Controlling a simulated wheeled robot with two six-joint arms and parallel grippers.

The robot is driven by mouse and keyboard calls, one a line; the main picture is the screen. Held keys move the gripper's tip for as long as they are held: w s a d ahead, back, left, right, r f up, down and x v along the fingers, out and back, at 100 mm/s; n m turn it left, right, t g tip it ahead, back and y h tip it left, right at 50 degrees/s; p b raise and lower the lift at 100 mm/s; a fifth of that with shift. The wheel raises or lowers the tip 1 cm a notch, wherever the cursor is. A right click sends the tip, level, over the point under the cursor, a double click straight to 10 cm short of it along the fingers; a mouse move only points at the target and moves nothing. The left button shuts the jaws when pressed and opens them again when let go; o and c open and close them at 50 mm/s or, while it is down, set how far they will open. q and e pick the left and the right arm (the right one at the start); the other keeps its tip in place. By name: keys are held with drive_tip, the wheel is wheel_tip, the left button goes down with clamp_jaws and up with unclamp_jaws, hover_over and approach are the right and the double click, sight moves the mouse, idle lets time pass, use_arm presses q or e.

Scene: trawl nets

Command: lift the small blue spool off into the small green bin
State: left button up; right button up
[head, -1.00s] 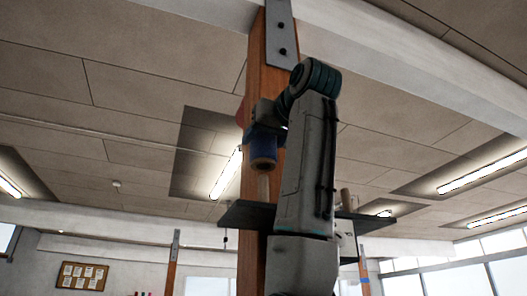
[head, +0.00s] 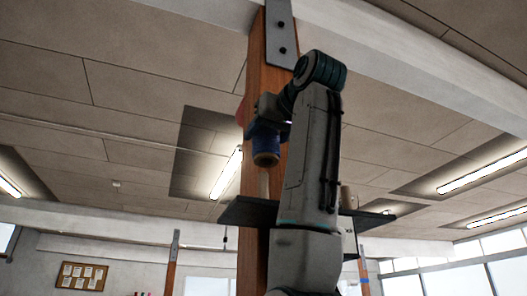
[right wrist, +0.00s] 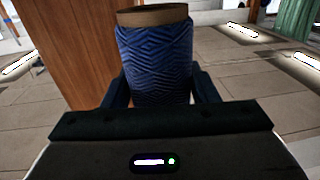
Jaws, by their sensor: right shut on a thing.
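The small blue spool (head: 268,143) has blue thread wound on a tan core. It hangs upright beside the wooden post, above the dark shelf. A pale peg (head: 264,185) shows below it; I cannot tell whether the spool is fully clear of the peg. My right gripper (head: 268,127) is shut on the spool. In the right wrist view the spool (right wrist: 157,58) sits between the two dark fingers. My left gripper is out of view. The small green bin is not seen in either view.
A wooden post (head: 270,75) with a metal plate rises behind the spool. The dark shelf (head: 245,212) juts out from it, with a tan cylinder (head: 347,197) at right. Space left of the post looks clear.

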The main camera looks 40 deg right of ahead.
drive_tip(key=s+a+b, duration=0.1)
drive_tip(key=s+b, duration=0.1)
drive_tip(key=s, duration=0.8)
drive_tip(key=shift+s+a+b, duration=0.25)
drive_tip(key=shift+s+b, duration=0.1)
drive_tip(key=shift+s, duration=0.05)
drive_tip(key=shift+w, duration=0.15)
